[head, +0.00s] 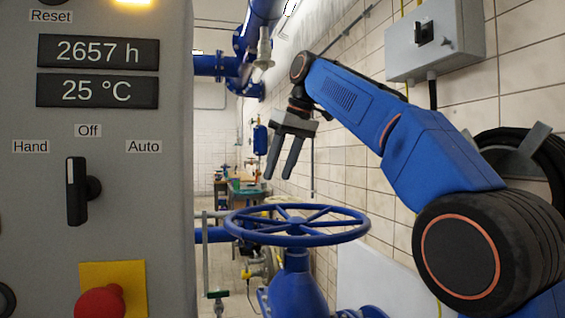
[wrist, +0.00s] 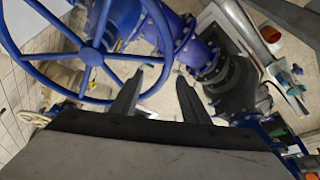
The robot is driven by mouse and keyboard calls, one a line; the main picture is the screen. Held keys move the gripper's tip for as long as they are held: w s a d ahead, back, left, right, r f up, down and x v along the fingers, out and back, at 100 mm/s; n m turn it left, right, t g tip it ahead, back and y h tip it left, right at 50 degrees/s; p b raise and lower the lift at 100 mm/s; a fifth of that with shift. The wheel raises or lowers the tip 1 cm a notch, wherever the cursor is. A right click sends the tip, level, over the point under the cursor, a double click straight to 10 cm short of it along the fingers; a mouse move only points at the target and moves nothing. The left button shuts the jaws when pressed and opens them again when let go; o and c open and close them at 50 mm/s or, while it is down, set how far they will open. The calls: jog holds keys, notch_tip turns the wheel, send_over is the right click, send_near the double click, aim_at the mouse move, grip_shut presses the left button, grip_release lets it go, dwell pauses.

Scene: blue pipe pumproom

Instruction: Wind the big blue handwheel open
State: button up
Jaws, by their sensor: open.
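The big blue handwheel (head: 296,226) lies flat on top of a blue valve body (head: 295,290) in the lower middle of the head view. It has a round rim, several spokes and a central hub. My gripper (head: 279,178) is open and empty, pointing down above the wheel's far left part, apart from it. In the wrist view the handwheel (wrist: 92,57) fills the upper left, and my gripper (wrist: 158,85) shows two spread dark fingers. The left finger overlaps the rim in the picture; I cannot tell the exact height between them.
A grey control cabinet (head: 120,215) with a selector switch and a red button stands close on the left. A grey switch box (head: 435,40) and a coiled black hose (head: 520,150) hang on the tiled right wall. Blue pipes (head: 225,65) run behind.

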jog(key=shift+v, duration=1)
jog(key=shift+w+d, duration=0.1)
jog(key=c, duration=0.4)
jog(key=shift+w+d+f, duration=0.1)
jog(key=shift+w+d, duration=0.05)
jog(key=shift+d, duration=0.1)
jog(key=c, duration=0.5)
jog(key=w+d+f+n, duration=0.1)
jog(key=d, duration=0.3)
jog(key=w+d+f+n+t, duration=0.1)
jog(key=d+f, duration=0.1)
jog(key=d, duration=0.2)
jog(key=w+d+f+n+t, duration=0.1)
jog(key=d+f, duration=0.1)
jog(key=d, duration=0.3)
jog(key=shift+w+f, duration=0.25)
grip_shut()
jog(key=n+t, duration=0.2)
jog(key=n, duration=0.1)
send_near(350, 224)
jog(key=s, duration=0.2)
jog(key=s+a+r, duration=0.1)
jog(key=s, duration=0.1)
jog(key=s+a+r, duration=0.1)
jog(key=s, duration=0.1)
jog(key=shift+s+a, duration=0.2)
jog(key=w+a+f, duration=0.1)
jog(key=w+f, duration=0.6)
jog(key=w, duration=0.2)
jog(key=shift+w+a+f, duration=0.25)
